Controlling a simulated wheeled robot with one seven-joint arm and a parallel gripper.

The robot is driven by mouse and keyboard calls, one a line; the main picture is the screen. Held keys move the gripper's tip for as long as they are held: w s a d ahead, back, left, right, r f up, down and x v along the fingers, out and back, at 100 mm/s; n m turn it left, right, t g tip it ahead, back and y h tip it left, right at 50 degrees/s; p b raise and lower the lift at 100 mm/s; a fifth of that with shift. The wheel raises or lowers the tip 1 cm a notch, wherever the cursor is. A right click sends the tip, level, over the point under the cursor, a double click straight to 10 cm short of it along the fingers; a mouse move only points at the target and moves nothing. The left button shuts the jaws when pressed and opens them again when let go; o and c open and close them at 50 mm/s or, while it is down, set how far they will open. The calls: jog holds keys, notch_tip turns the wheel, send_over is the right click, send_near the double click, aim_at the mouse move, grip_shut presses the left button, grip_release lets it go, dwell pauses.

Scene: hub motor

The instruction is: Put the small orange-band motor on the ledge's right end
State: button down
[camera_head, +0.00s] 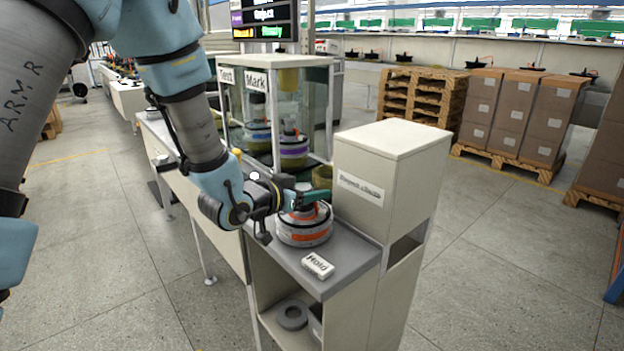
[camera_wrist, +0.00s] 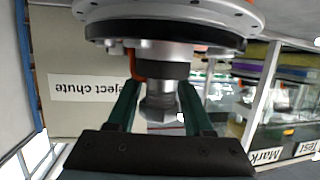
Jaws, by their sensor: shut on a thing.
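The small orange-band motor (camera_head: 304,228), a grey disc with an orange stripe, is at the right end of the grey ledge (camera_head: 352,258). I cannot tell if its underside touches the ledge or is just above it. My gripper (camera_head: 300,199) comes in from the left and is shut on the motor's upper shaft. In the wrist view the motor's pale rim (camera_wrist: 170,14) fills the top, and its shaft (camera_wrist: 158,100) stands between the green fingers of my gripper (camera_wrist: 158,92). The white Hold sign (camera_head: 318,265) lies in front of the motor.
The tall Reject chute box (camera_head: 395,165) stands close behind and right of the motor. A glass Test/Mark cabinet (camera_head: 256,110) holds a purple-band motor (camera_head: 292,152) and a blue-band motor (camera_head: 256,137). A grey ring (camera_head: 292,315) lies on the shelf below the ledge.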

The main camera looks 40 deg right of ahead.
dwell(0.4)
jog(key=shift+c, duration=1.5)
grip_release()
jog(key=shift+f, duration=0.15)
jog(key=shift+r, duration=0.25)
notch_tip(320, 180, up, 2)
jog(key=b, duration=0.2)
send_over(285, 227)
jog(key=shift+r, duration=0.15)
jog(key=shift+b+v, duration=1.55)
jog(key=shift+b, duration=0.75)
